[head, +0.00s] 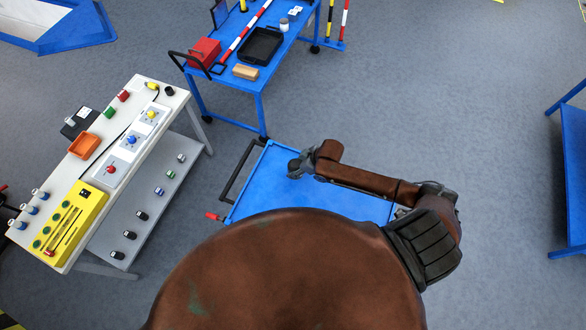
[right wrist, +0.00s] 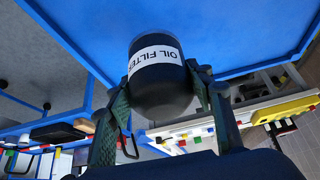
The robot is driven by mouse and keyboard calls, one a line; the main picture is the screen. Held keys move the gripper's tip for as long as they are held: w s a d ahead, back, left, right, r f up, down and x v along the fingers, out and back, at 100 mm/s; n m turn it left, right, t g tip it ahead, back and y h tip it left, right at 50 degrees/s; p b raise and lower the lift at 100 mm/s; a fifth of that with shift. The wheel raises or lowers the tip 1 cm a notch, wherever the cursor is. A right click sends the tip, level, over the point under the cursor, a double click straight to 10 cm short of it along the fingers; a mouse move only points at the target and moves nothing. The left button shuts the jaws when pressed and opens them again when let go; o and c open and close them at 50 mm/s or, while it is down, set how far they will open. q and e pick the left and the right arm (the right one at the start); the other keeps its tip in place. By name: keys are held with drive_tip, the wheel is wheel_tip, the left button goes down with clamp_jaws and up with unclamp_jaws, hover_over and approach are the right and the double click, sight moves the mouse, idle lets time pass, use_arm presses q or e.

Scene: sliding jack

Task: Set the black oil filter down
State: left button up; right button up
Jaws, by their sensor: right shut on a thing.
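The black oil filter (right wrist: 160,95), with a white "OIL FILTER" label, is between the two fingers of my right gripper (right wrist: 160,82) in the right wrist view. The fingers are shut on its sides. In the head view my right gripper (head: 302,166) is over the far left part of a low blue cart top (head: 262,190), with the dark filter at its end. The blue surface also shows in the right wrist view (right wrist: 220,30), behind the filter. I cannot tell whether the filter touches it. My left gripper is not in view.
A blue workbench cart (head: 283,52) at the back holds a black tray (head: 261,46), a red box (head: 204,52) and a wooden block (head: 245,72). A white bench (head: 150,82) with small parts stands at the left. A black handle (head: 238,172) rises beside the blue top.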

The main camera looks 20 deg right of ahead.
drive_tip(key=w+f, duration=0.1)
drive_tip(key=f, duration=0.1)
drive_tip(key=w, duration=0.1)
drive_tip(key=shift+w+a+f, duration=0.25)
drive_tip(key=shift+w+f, duration=0.1)
drive_tip(key=shift+f, duration=1.6)
drive_tip(key=o, duration=1.4)
drive_tip(key=shift+s, duration=0.1)
drive_tip(key=shift+o, duration=0.2)
drive_tip(key=v, duration=1.2)
